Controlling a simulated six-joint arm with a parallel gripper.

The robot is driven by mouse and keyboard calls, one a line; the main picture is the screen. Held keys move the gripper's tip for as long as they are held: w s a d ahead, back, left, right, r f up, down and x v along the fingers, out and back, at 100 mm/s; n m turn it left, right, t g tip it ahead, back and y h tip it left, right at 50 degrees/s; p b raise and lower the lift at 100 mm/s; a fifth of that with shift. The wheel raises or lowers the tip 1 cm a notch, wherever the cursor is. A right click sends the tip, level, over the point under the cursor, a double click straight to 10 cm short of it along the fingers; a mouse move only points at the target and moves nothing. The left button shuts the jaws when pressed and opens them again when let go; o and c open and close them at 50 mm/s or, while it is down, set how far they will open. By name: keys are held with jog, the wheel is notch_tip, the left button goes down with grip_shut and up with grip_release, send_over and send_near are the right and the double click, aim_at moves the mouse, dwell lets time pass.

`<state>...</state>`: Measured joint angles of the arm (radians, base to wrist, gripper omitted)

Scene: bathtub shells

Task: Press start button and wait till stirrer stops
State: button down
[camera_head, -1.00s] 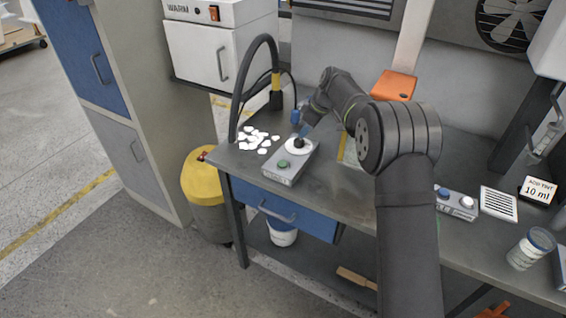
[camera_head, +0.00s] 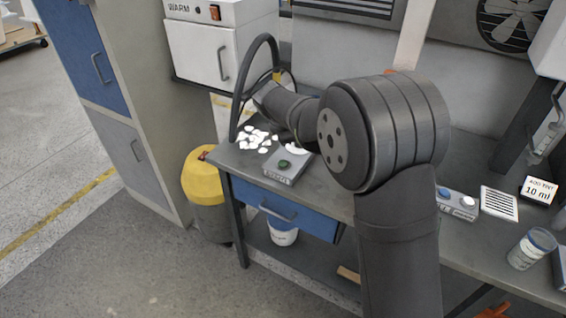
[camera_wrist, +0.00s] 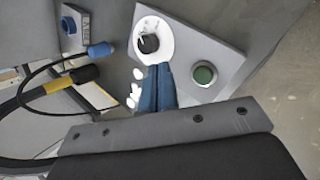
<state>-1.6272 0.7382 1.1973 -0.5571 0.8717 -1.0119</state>
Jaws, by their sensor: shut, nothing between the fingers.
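A grey box (camera_head: 280,176) with a green button (camera_head: 285,164) sits near the left end of the metal bench. In the wrist view, the box (camera_wrist: 215,45) carries the green button (camera_wrist: 204,75) and a white disc with a black knob (camera_wrist: 149,43). My gripper (camera_wrist: 160,70) shows there as two blue fingers pressed together, empty. Its tips are over the box's edge by the white disc, to the left of the green button. I cannot tell whether they touch the box. In the head view my arm hides the gripper and most of the disc.
White shell-like pieces (camera_head: 255,138) lie left of the box. A black hose arches behind them. A second box (camera_head: 457,203) with blue and white buttons, a white slotted plate (camera_head: 499,204) and a lidded jar (camera_head: 532,248) stand on the right. A yellow-topped bin (camera_head: 201,177) stands below left.

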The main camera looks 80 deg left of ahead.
aim_at(281, 165)
jog(key=s+r+n, duration=0.1)
jog(key=s+d+r+n+y, duration=0.1)
jog(key=s+r+n+t+y, duration=0.1)
jog(key=s, duration=0.1)
jog(key=shift+d+n, duration=0.25)
jog(key=shift+n, duration=0.05)
jog(key=shift+f, duration=4.4)
jog(key=shift+f, duration=0.2)
jog(key=shift+f, duration=0.2)
jog(key=shift+f, duration=0.45)
jog(key=shift+r, duration=0.85)
